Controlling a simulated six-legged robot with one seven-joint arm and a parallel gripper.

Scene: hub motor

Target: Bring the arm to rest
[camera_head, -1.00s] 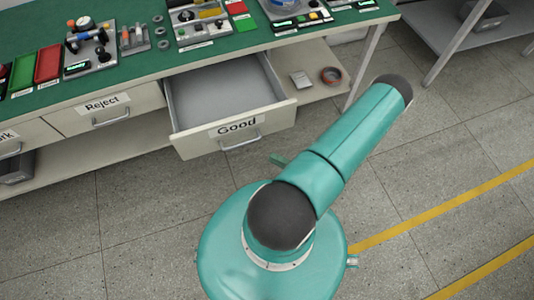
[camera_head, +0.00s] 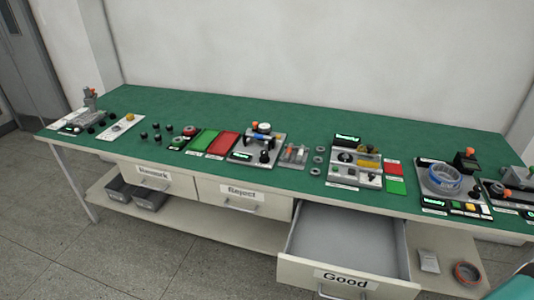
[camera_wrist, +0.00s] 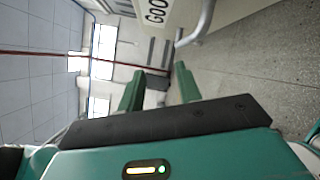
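My gripper (camera_wrist: 159,88) shows in the wrist view with its two green fingers apart and nothing between them. The front of the "Good" drawer (camera_wrist: 172,14) and its metal handle are just beyond the fingertips, at the top of that view. I cannot tell the exact gap to the handle. In the head view only a teal piece of my arm (camera_head: 518,288) shows at the lower right corner; the gripper is hidden there. The "Good" drawer (camera_head: 346,280) stands pulled out, and its visible inside is empty.
The green-topped workbench (camera_head: 300,112) carries several fixtures, red and green mats and small parts. The "Rework" (camera_head: 153,177) and "Reject" (camera_head: 240,196) drawers are shut. A lower shelf (camera_head: 437,240) holds a tape roll (camera_head: 466,273). Grey floor (camera_head: 130,260) lies clear in front.

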